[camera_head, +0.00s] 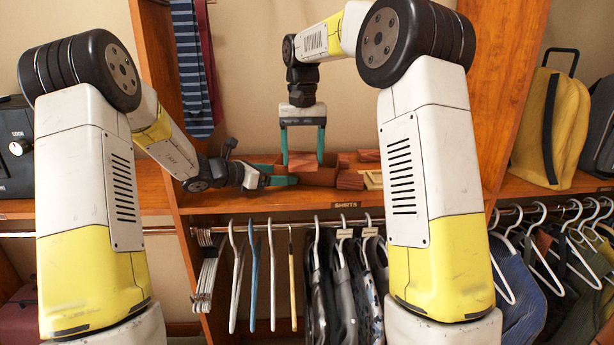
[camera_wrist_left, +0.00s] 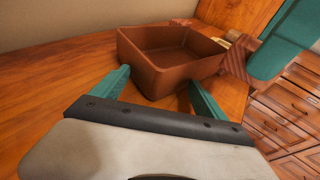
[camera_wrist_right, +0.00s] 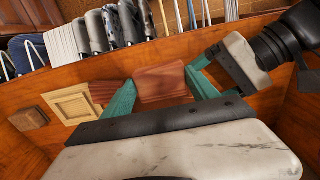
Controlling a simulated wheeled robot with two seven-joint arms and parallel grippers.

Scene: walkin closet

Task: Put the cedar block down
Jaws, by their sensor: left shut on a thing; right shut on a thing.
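The cedar block (camera_wrist_right: 162,84) is reddish brown and sits between the fingers of my right gripper (camera_wrist_right: 160,92), which is shut on it low over the shelf. In the head view my right gripper (camera_head: 303,150) reaches down from above. In the head view my left gripper (camera_head: 280,180) comes in from the left. The shelf contact under the cedar block is hidden.
The wooden shelf (camera_head: 235,199) carries several other reddish blocks (camera_head: 350,180) and a pale framed wooden piece (camera_wrist_right: 75,104) beside my right gripper. Hangers and clothes (camera_head: 340,280) hang below the front edge. A yellow bag (camera_head: 552,125) stands on the right shelf.

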